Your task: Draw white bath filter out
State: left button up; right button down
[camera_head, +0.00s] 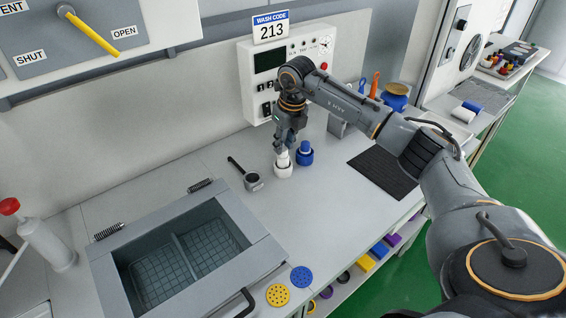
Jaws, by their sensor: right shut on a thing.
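The white bath filter (284,167) stands upright in a white ring-like base on the counter, left of a similar blue filter (305,152). My right gripper (287,147) points down from above and is shut on the top of the white filter. The fingers hide part of its top. I cannot tell whether the white filter is raised in its base. My left gripper is not in view.
An open sunken bath (262,255) with mesh baskets is at the front left. A black-handled cup (253,181) lies left of the filters. Yellow (277,295) and blue (301,277) perforated discs lie near the front edge. A control panel with sign 213 (271,29) stands behind.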

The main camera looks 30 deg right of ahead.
aim_at(284, 150)
jog(key=shift+w+p+v, duration=0.25)
jog(key=shift+p+v, duration=0.5)
jog(key=shift+v, duration=0.4)
jog(key=shift+r, duration=0.25)
jog(key=shift+w+p+v, duration=0.25)
jog(key=shift+p+v, duration=0.8)
jog(key=shift+v, duration=0.25)
jog(key=shift+r, duration=0.2)
jog(key=w+p+v, duration=0.1)
jog(key=p+v, duration=0.4)
jog(key=v, duration=0.1)
jog(key=shift+r, duration=0.4)
jog(key=shift+w+a, duration=0.15)
